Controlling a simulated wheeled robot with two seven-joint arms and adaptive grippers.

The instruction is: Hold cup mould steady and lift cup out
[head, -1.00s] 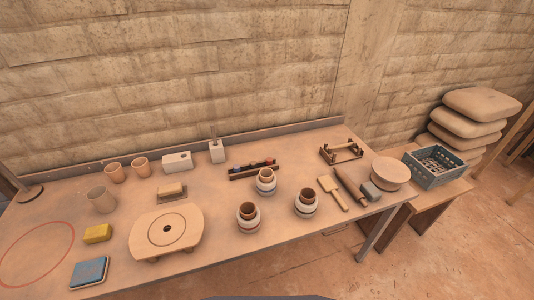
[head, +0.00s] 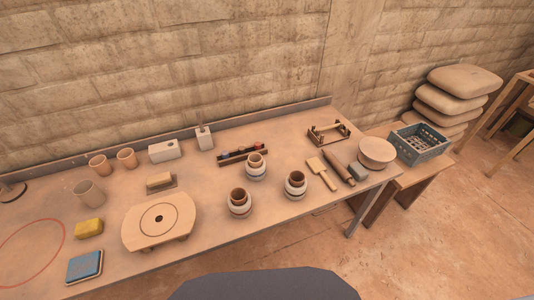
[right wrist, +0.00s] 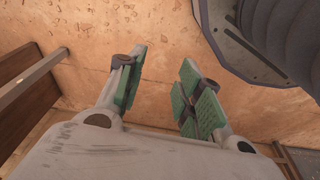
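Three pale, banded round moulds stand upright on the table in the head view: a back one (head: 256,174), a front left one (head: 239,211) and a right one (head: 296,192). A brown cup sits in each: the back cup (head: 255,160), the front left cup (head: 238,195) and the right cup (head: 296,178). No gripper touches them. My right gripper (right wrist: 163,68) shows in the right wrist view with its green-padded fingers spread and nothing between them; bare floor lies beyond. My left gripper is in neither view.
A round turntable (head: 158,220) stands left of the moulds, and a rack of small coloured items (head: 240,157) lies behind them. A paddle (head: 321,172) and rolling pin (head: 342,166) lie to the right. The table's front strip (head: 205,252) is clear.

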